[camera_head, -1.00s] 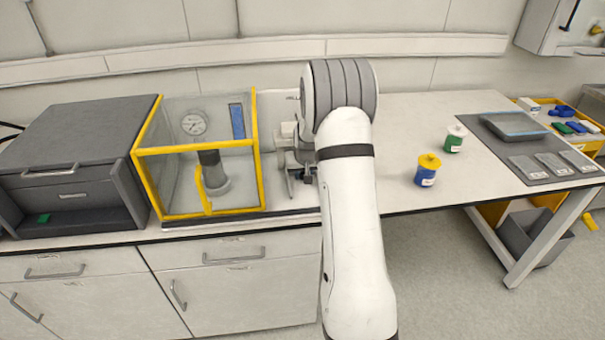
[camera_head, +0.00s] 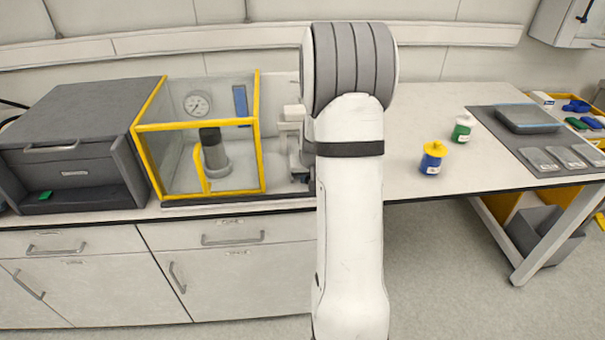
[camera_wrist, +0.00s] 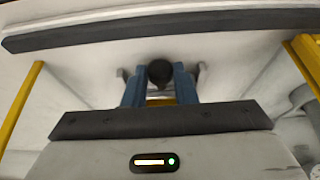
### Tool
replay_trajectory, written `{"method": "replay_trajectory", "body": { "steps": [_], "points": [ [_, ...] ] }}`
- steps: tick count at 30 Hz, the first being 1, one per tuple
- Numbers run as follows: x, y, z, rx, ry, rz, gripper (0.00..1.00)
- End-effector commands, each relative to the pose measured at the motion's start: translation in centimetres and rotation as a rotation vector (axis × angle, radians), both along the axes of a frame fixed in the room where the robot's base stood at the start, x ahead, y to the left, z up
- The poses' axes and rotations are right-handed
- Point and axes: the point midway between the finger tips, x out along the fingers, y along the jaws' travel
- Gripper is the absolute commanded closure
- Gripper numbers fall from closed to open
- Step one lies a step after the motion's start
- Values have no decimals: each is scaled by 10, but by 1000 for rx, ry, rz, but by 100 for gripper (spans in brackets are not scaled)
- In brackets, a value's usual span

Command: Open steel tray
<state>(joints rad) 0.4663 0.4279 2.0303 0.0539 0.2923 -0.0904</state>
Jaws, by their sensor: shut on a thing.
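My gripper (camera_wrist: 160,92) shows in the wrist view as two blue fingers close together against a pale panel. A dark round piece lies between them, with a short grey bracket end on each side, like the ends of a handle (camera_wrist: 198,72). The bar between those ends is hidden by the fingers. In the head view my arm hides my gripper and what it holds. A grey shallow tray (camera_head: 527,119) lies on the dark mat at the right, far from my arm. I cannot tell whether it is the steel tray.
A yellow-framed clear enclosure (camera_head: 200,125) with a gauge stands left of my arm, beside a dark grey cabinet (camera_head: 75,135). A blue jar (camera_head: 431,162) and a green jar (camera_head: 462,131) stand right. White drawers (camera_head: 234,231) lie below the counter.

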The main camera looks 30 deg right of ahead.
Motion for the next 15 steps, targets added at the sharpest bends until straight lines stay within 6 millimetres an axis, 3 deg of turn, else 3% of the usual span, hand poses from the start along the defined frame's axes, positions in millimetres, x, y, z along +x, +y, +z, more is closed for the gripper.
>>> {"method": "replay_trajectory", "body": {
  "steps": [7, 8, 15],
  "points": [
    [-1, -3, 1, -1, -3, -6, 100],
    [-1, -3, 1, -2, -3, -7, 74],
    [-2, -4, 1, 0, -2, -9, 55]
  ]
}}
